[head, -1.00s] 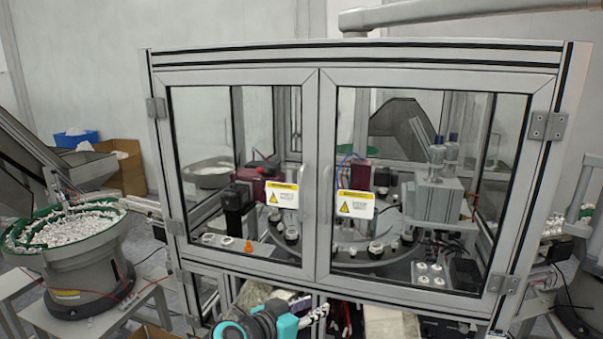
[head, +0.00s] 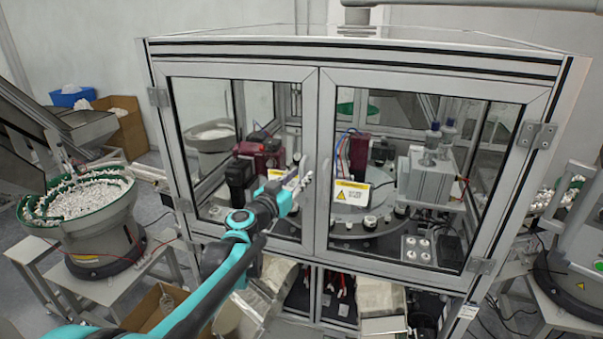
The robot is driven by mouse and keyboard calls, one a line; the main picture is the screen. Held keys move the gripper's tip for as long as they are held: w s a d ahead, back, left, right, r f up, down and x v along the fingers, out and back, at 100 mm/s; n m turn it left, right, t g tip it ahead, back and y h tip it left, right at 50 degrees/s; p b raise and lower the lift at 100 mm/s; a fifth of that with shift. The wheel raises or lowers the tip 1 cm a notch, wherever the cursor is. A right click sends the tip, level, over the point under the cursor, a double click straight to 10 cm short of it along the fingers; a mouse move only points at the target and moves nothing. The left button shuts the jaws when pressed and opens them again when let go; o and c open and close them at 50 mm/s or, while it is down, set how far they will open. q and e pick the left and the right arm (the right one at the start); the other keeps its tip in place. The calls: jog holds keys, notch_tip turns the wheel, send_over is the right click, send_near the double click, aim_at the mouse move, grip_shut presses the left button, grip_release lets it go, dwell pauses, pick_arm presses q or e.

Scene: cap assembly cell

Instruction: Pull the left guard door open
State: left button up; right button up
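The left guard door (head: 311,115) is a grey-framed clear panel on the left half of the machine's front. It stands closed, flush with the right guard door (head: 440,80). My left gripper (head: 303,178) is in front of the left door's inner edge, at the height of its handle. It hides most of the handle and the left door's warning label. I cannot tell whether the fingers touch or surround the handle, or how far apart they are. My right gripper is not in view.
A bowl feeder (head: 90,225) full of white caps stands at the left on a low table. A cardboard box (head: 155,305) sits on the floor at the lower left. Another feeder (head: 580,285) is at the right. Open shelving with bins lies below the doors.

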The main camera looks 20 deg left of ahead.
pick_arm(q)
jog(key=shift+x, duration=0.8)
jog(key=shift+s, duration=0.1)
grip_shut()
